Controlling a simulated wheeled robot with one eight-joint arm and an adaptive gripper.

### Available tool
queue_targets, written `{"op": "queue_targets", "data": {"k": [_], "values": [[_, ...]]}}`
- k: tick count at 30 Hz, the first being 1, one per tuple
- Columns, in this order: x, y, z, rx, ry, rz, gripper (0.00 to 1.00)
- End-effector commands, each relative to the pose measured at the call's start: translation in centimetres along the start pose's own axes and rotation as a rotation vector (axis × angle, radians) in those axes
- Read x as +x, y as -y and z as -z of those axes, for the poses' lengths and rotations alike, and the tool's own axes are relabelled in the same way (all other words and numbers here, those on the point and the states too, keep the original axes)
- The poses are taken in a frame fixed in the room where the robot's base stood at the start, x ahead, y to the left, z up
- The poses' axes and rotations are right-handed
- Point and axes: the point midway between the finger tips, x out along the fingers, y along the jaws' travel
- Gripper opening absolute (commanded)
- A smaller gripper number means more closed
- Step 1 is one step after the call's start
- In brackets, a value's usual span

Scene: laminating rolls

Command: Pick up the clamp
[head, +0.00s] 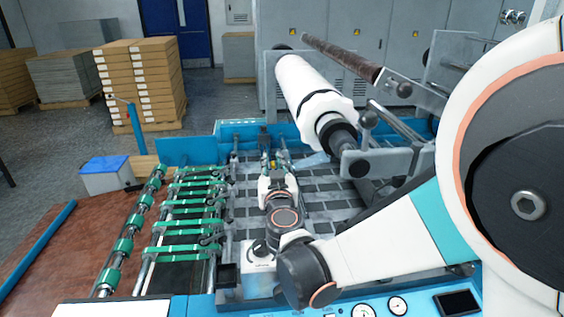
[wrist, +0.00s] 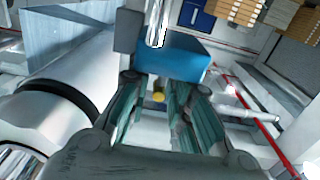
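My gripper (head: 273,160) reaches out over the grey rollers of the machine, beside the white roll. In the wrist view my gripper (wrist: 158,98) has its two fingers apart, with a clear gap between them. A small round yellow part (wrist: 159,97) shows in that gap, farther off than the fingers as far as I can tell. A blue block (wrist: 178,60) with a bright metal rod (wrist: 156,22) above it lies beyond the fingertips. I cannot make out the clamp for certain in either view. Nothing is seen held.
A large white roll (head: 305,88) on a shaft hangs just right of and above my gripper. Green-banded rollers (head: 190,205) lie to the left. A blue machine wall (head: 187,150) stands behind. Stacked cartons (head: 140,75) stand on the floor at back left.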

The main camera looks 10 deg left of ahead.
Motion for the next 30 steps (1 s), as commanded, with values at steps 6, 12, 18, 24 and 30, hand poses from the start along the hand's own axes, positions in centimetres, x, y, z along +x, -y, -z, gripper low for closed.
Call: {"op": "queue_targets", "data": {"k": [6, 12, 18, 24, 30], "values": [[0.0, 0.0, 0.0, 0.000, 0.000, -0.001, 0.13], [0.0, -0.1, 0.0, 0.000, 0.000, -0.001, 0.00], [0.0, -0.1, 0.0, 0.000, 0.000, -0.001, 0.00], [0.1, -0.1, 0.7, 0.000, 0.000, -0.002, 0.00], [0.5, -0.3, 2.9, 0.000, 0.000, -0.004, 0.00]]}}
